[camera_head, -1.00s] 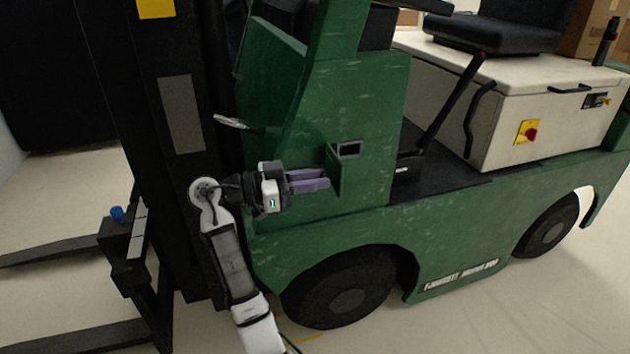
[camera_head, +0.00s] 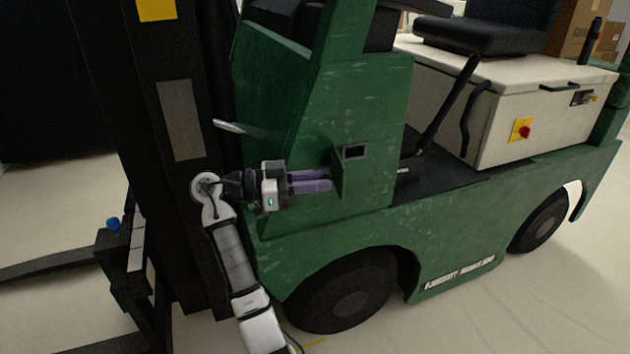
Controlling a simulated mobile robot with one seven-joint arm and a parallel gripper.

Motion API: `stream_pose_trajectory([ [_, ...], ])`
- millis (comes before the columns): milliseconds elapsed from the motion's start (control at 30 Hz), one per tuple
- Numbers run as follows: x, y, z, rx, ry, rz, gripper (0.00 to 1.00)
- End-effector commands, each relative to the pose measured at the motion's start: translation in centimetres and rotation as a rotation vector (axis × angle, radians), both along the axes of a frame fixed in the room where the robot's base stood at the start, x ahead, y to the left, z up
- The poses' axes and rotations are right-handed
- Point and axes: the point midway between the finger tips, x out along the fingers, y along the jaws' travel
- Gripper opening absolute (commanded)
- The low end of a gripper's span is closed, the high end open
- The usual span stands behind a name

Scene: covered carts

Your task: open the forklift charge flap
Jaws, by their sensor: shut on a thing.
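The green forklift (camera_head: 290,95) fills the middle of the head view. Its small green charge flap (camera_head: 338,173) stands swung out from the side panel, left of the dark charge recess (camera_head: 354,152), which is uncovered. My gripper (camera_head: 329,181) has its purple fingers pointing right, with their tips at the flap's left side. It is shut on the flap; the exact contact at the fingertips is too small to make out.
The dark mast (camera_head: 180,120) stands close left of my arm, with the forks (camera_head: 60,262) low at the left. A front wheel (camera_head: 350,295) is below the gripper. A seat (camera_head: 490,35) and white battery box (camera_head: 545,110) are at the right.

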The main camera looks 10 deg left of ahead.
Motion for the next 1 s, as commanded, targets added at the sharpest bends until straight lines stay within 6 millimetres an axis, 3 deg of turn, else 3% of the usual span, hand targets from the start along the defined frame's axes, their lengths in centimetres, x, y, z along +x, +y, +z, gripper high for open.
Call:
stream_pose_trajectory([
  [267,0.0,0.0,-0.1,0.001,0.003,0.001,0.00],
  [300,0.0,0.0,-0.1,0.001,0.003,0.001,0.25],
  [433,0.0,0.0,-0.1,0.000,0.002,0.001,0.42],
  [767,-0.1,0.3,0.0,0.001,0.001,0.001,0.42],
  [1000,-1.2,3.8,0.0,-0.001,0.001,0.005,0.42],
])
